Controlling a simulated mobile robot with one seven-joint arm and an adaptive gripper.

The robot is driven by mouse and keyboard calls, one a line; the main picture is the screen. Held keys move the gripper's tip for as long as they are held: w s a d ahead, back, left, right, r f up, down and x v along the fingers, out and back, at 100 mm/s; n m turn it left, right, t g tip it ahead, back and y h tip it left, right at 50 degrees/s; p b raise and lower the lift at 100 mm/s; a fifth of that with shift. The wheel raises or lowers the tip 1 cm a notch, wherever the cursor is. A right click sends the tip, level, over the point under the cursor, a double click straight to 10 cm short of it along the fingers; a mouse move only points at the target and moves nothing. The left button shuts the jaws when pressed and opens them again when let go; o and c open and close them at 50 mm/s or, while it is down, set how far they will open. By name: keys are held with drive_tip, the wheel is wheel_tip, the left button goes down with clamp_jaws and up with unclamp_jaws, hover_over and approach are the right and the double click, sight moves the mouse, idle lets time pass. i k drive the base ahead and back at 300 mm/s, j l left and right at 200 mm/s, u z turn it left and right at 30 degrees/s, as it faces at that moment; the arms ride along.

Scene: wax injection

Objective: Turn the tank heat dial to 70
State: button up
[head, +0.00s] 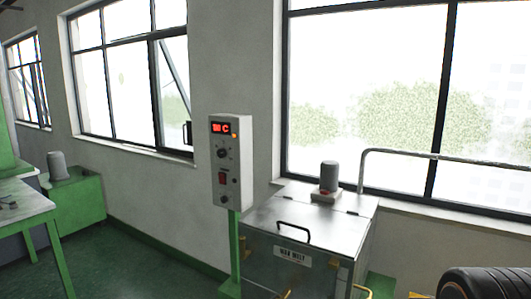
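A white control box (231,163) stands on a green post in the middle of the head view. Its red display (220,128) shows digits and a "C", but the number is too small to read surely. A dark round dial (222,154) sits below the display, with marks around it too small to read. A second dark knob (224,200) is near the bottom of the box. I cannot tell from labels which one is the tank heat dial.
A red switch (222,178) lies between the knobs. A metal wax melt tank (262,243) with a lid handle (293,232) and a motor (329,176) stands right of the box. A green-legged table (25,208) is at the left. Green floor (135,265) left of the post is clear.

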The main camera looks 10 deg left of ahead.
sight(221, 153)
drive_tip(key=i+j, duration=0.1)
drive_tip(key=j, duration=0.8)
drive_tip(key=i+j+z, duration=0.1)
drive_tip(key=j, duration=0.8)
drive_tip(key=i+j, duration=0.15)
drive_tip(key=j, duration=0.8)
drive_tip(key=z, duration=0.05)
